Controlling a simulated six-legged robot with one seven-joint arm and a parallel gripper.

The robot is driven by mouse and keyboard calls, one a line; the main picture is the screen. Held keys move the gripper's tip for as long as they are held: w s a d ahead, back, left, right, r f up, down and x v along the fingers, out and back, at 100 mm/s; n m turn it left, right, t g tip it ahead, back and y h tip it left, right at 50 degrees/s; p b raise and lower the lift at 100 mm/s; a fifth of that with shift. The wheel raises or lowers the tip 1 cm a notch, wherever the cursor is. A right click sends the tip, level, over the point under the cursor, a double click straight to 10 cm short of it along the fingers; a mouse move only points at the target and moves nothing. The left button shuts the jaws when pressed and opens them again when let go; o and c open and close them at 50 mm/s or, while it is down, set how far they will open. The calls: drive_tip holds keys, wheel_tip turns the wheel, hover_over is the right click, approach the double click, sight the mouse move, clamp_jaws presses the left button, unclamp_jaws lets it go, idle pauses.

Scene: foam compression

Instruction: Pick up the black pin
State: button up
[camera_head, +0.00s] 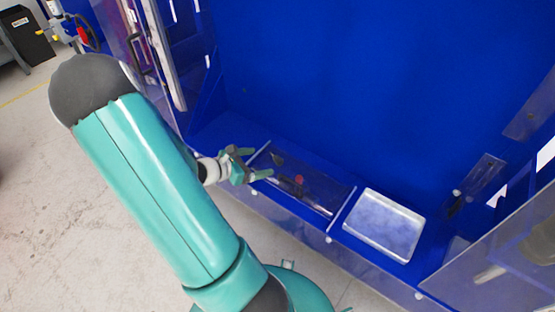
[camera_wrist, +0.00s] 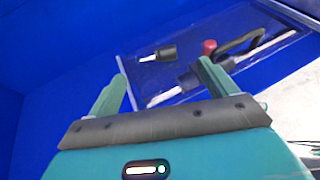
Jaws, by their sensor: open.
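The black pin (camera_wrist: 166,52), a short black cylinder with a pale metal tip, lies on a clear panel in the wrist view, ahead of my fingers. In the head view it looks like the small dark piece (camera_head: 277,158) at the panel's far left end. My gripper (camera_head: 259,163) is open and empty at the left end of this panel. In the wrist view the two green fingers of my gripper (camera_wrist: 162,72) are spread apart, with the pin beyond them and roughly between their tips. No contact with the pin shows.
A red knob (camera_wrist: 209,47) and a black bent handle (camera_wrist: 241,46) are to the pin's right. The clear panel (camera_head: 335,194) lies in a blue-walled enclosure (camera_head: 330,80). A shiny metal tray (camera_head: 385,224) stands right of the panel. Clear walls (camera_head: 475,255) border the right side.

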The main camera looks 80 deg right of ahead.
sight(273, 157)
drive_tip(key=x, duration=0.6)
drive_tip(key=shift+w+f, duration=0.1)
drive_tip(key=shift+w, duration=0.1)
drive_tip(key=c, duration=1.2)
drive_tip(key=shift+o, duration=0.2)
